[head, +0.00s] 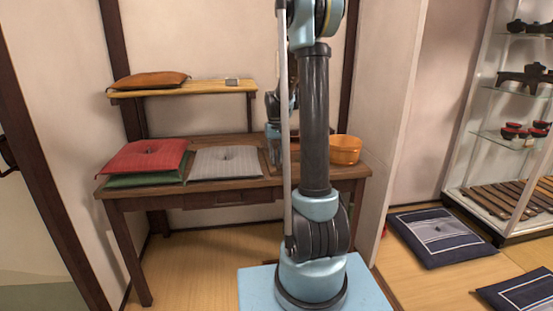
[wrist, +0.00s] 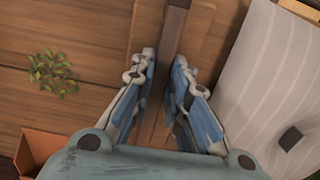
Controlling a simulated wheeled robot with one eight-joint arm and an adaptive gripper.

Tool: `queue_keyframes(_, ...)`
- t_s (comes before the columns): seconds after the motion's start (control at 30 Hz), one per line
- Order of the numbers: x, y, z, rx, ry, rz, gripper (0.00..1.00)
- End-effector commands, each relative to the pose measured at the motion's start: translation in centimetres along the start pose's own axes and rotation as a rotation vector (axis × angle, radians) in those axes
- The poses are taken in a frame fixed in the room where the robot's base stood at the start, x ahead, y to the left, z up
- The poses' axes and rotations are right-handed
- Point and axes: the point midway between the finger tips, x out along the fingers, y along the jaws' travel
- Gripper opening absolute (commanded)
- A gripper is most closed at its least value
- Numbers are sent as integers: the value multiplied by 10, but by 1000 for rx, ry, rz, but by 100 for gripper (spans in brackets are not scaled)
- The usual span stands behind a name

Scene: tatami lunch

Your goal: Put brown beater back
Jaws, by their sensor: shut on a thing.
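The brown beater (wrist: 171,38) is a narrow dark wooden bar running up the middle of the wrist view, with a darker band near the top edge. My gripper (wrist: 165,62) is shut on it, one blue-grey finger on each side. The beater lies over the brown table in that view; I cannot tell whether it touches the wood. In the head view my gripper (head: 274,130) is low over the brown table (head: 240,190), right of the grey cushion, and my arm hides most of it and the beater.
A grey striped cushion (head: 225,163) lies left of my gripper, with a red cushion (head: 145,157) on a green one (head: 145,180) beyond. An orange tub (head: 346,150) stands at the table's right end. A raised shelf (head: 190,90) holds a brown cushion. A green sprig (wrist: 52,74) lies nearby.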

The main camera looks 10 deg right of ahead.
Motion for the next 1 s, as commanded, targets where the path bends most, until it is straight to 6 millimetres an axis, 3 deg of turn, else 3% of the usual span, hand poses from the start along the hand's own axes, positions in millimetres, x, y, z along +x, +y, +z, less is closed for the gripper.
queue_keyframes(0.03, 0, 0, 0, 0, 0, 0, 18)
queue_keyframes(0.13, 0, 0, 0, 0, 0, 0, 39)
queue_keyframes(0.57, -4, 1, 0, 2, 0, 0, 39)
queue_keyframes(0.77, -29, 1, 0, 2, 0, 0, 39)
queue_keyframes(1.0, -71, 1, 0, 2, -1, 0, 39)
